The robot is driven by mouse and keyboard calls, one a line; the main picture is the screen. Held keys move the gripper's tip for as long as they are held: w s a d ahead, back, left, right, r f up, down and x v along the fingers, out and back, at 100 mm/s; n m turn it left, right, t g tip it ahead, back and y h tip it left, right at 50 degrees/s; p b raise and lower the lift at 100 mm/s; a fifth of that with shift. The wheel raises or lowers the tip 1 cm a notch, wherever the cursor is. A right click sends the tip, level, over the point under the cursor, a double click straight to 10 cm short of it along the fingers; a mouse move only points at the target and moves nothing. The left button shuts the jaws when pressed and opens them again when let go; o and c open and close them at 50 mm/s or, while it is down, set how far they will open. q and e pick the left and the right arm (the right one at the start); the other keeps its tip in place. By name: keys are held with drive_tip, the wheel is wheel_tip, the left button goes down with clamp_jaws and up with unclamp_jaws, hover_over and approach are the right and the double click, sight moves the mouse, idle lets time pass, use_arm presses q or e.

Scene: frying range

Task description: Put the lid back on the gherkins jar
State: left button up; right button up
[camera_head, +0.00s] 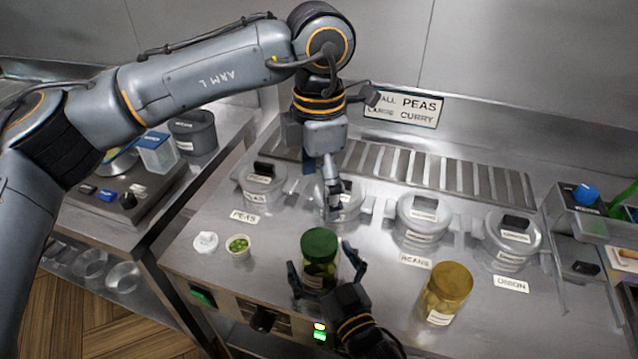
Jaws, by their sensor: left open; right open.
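A glass jar (318,276) with dark green contents, probably the gherkins jar, stands upright on the steel counter near the front. A green lid (320,243) sits on top of its mouth; I cannot tell whether it is fully closed. My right gripper (326,272) comes from below with its fingers spread, one on each side of the jar. It is open, and I cannot tell whether a finger touches the glass. My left gripper (332,205) points down, open and empty, behind and above the green lid. It hides part of a pot behind it.
A yellow-lidded jar (445,291) stands to the right, near the front edge. Lidded pots (424,217) line the back of the range. A small tub of peas (238,246) and a white item (205,242) stand left of the green-lidded jar. Counter between the two jars is clear.

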drive_tip(key=v, duration=1.2)
